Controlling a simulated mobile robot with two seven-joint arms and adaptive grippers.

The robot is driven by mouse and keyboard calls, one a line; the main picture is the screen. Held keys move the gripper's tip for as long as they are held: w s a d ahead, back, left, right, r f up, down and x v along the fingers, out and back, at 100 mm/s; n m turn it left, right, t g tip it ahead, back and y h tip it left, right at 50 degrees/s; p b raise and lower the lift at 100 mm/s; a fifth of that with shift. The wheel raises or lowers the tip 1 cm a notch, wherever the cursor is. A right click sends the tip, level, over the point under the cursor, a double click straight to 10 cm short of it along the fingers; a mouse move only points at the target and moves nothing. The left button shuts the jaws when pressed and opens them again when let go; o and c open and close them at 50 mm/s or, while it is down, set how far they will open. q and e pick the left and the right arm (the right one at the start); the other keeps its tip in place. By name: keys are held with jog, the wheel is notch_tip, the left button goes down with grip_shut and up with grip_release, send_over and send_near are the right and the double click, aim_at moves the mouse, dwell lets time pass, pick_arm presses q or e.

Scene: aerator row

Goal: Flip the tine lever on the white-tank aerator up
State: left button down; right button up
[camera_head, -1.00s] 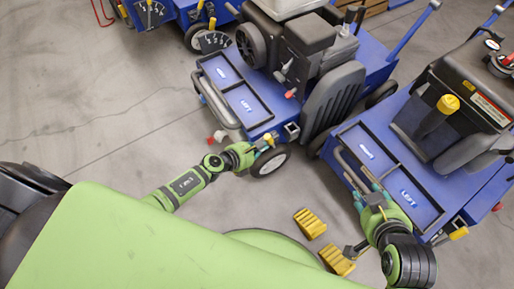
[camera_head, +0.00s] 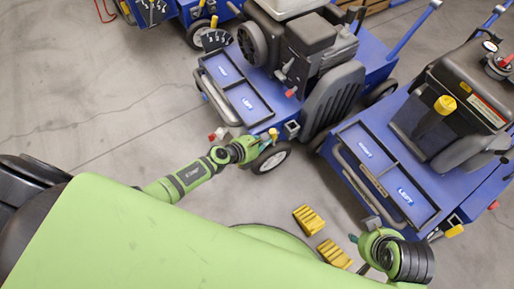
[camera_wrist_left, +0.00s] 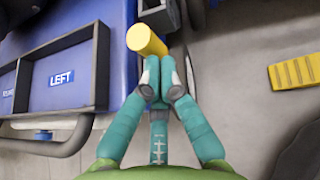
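The white-tank aerator (camera_head: 340,75) stands at the top middle, its pale tank (camera_head: 285,6) at the upper edge. Its yellow-ended tine lever (camera_head: 273,133) is at the near corner, above the front wheel. In the left wrist view the yellow grip (camera_wrist_left: 146,40) lies just beyond my fingertips. My left gripper (camera_head: 266,145) is beside this lever; in the wrist view its teal fingers (camera_wrist_left: 160,78) are together, with nothing visible between them. I cannot tell whether they touch the grip.
Another blue aerator (camera_head: 440,150) with a black tank stands to the right, and one (camera_head: 170,10) at the upper left. Two yellow wedges (camera_head: 308,220) (camera_head: 334,254) lie on the floor near my base. The floor on the left is clear.

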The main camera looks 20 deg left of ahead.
aim_at(273, 135)
pick_arm(q)
jog(key=shift+w+d+r, duration=0.45)
jog(key=shift+w+r, duration=0.05)
jog(key=shift+w, duration=0.05)
jog(key=shift+w+d+r+p, duration=0.15)
jog(key=shift+w+d+p, duration=0.25)
jog(key=shift+w, duration=0.15)
jog(key=shift+w+d, duration=0.55)
jog(key=shift+w, duration=0.1)
jog(key=shift+w+d, duration=0.35)
jog(key=shift+w, duration=0.15)
pick_arm(e)
jog(key=shift+x, duration=0.9)
pick_arm(q)
jog(key=shift+w+d, duration=0.1)
pick_arm(e)
jog(key=shift+r, duration=0.1)
